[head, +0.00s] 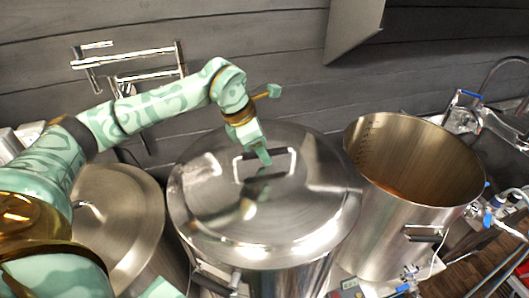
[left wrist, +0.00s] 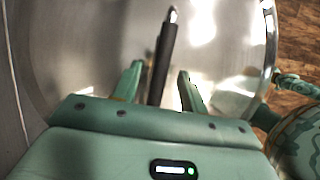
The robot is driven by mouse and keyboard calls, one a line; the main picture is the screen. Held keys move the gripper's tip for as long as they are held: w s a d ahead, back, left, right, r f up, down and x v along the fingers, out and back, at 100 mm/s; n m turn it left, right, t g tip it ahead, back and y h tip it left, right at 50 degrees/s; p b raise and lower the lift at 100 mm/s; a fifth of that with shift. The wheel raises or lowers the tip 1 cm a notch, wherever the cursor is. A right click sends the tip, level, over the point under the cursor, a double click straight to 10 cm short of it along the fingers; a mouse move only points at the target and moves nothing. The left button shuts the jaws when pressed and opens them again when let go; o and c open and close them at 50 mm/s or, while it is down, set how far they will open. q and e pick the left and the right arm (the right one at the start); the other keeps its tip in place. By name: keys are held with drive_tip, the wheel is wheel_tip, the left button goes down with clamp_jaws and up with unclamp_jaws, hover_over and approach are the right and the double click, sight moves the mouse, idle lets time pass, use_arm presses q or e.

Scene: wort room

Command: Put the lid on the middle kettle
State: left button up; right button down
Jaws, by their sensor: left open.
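The lid (head: 230,225) is a round steel disc that lies flat over the middle kettle (head: 285,282), its rim appearing to meet the kettle's rim all round the visible side. Its black bar handle (head: 281,153) on steel posts stands up from its top. My left gripper (head: 262,157) is at this handle, pointing down. In the left wrist view, its two fingers (left wrist: 159,75) are open, one on each side of the handle (left wrist: 161,65), with gaps between. The far rim of the kettle is hidden under the lid. My right gripper is not in view.
A lidded kettle (head: 120,225) stands at the left, partly behind my left arm. An open kettle (head: 385,235) with amber liquid stands close at the right. Steel taps (head: 130,70) stick out from the grey plank wall behind. Hoses and fittings crowd the right edge.

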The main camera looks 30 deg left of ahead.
use_arm(q)
drive_tip(key=v, duration=1.4)
drive_tip(key=shift+r, duration=0.2)
